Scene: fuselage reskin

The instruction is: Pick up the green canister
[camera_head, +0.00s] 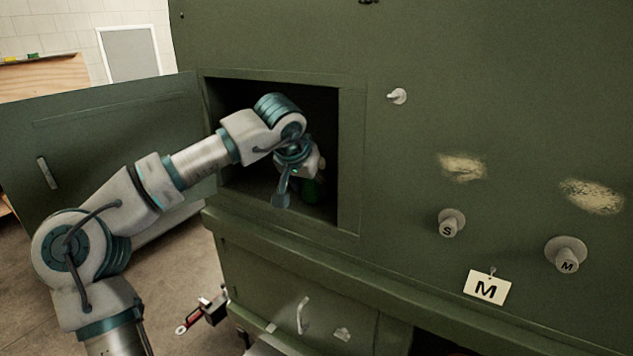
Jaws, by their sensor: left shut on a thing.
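The green canister (309,190) is inside the dark open compartment of the large green cabinet. Only a small part of it shows, behind and to the right of my left gripper's fingers. My left arm comes in from the left and reaches through the opening. My left gripper (296,189) points down inside the compartment and is shut on the canister. The gripper and the shadow hide most of the canister, so its base and full shape cannot be told. My right gripper is not in view.
The compartment door (100,135) stands open to the left. The frame (350,160) borders the opening closely on the right. A ledge (270,240) runs below the opening.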

